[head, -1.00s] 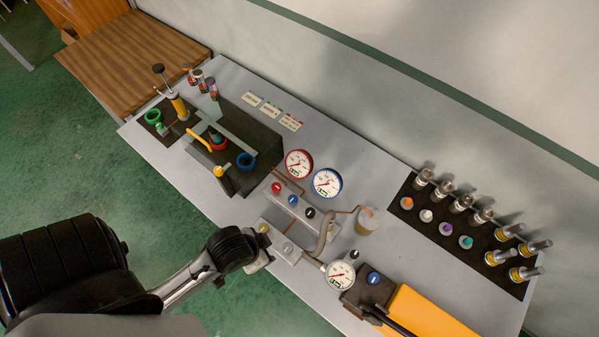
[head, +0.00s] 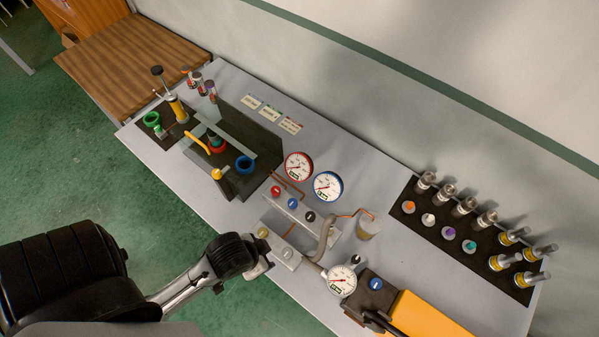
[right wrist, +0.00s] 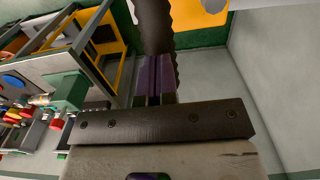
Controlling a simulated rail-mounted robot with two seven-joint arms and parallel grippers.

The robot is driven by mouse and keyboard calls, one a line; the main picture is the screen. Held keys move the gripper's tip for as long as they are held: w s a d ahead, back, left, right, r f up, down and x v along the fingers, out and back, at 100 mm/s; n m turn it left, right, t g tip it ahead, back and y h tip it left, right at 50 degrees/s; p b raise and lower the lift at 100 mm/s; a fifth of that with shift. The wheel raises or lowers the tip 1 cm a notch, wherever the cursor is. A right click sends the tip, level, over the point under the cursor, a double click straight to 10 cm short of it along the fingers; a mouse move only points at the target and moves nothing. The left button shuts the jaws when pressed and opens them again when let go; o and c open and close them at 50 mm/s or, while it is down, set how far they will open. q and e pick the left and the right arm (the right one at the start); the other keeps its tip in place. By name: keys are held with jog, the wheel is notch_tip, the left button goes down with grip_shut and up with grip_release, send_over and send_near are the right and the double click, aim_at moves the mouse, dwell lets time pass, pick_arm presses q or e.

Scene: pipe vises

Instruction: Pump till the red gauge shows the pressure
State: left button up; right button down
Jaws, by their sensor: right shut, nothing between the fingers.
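The red-rimmed gauge (head: 298,166) stands on the bench beside a blue-rimmed gauge (head: 328,186). Its needle is too small to read surely. A third, silver gauge (head: 341,280) sits lower, by the pump with its yellow-orange body (head: 429,318) and dark block with a blue knob (head: 375,284). A black lever (head: 384,321) lies along the pump, cut by the frame edge. My left gripper (head: 264,266) is beside the front valve block (head: 284,251); its fingers are too small to judge.
A manifold with red, blue and black knobs (head: 305,214) and a cup (head: 368,225) stand mid-bench. A dark tray of fittings (head: 408,223) is at right. Vises with green, red and blue rings (head: 244,163) are at left. The bench front left is clear.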

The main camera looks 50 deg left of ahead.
jog(key=shift+d+f, duration=0.15)
jog(key=shift+f, duration=0.5)
jog(key=shift+d+f, duration=0.15)
jog(key=shift+f, duration=0.6)
jog(key=shift+w+d+f+b, duration=0.1)
jog(key=shift+d+f+b, duration=0.1)
jog(key=shift+f, duration=0.55)
jog(key=shift+d+f+b, duration=0.15)
jog(key=shift+f+b, duration=0.05)
jog(key=shift+f, duration=0.6)
jog(key=shift+w+d+f+b, duration=0.1)
jog(key=shift+d+f+b, duration=0.1)
jog(key=shift+f, duration=1.45)
jog(key=shift+d+f+b, duration=0.25)
jog(key=shift+f+b, duration=0.25)
jog(key=shift+f, duration=0.8)
jog(key=shift+s+f, duration=0.1)
jog(key=shift+f, duration=0.05)
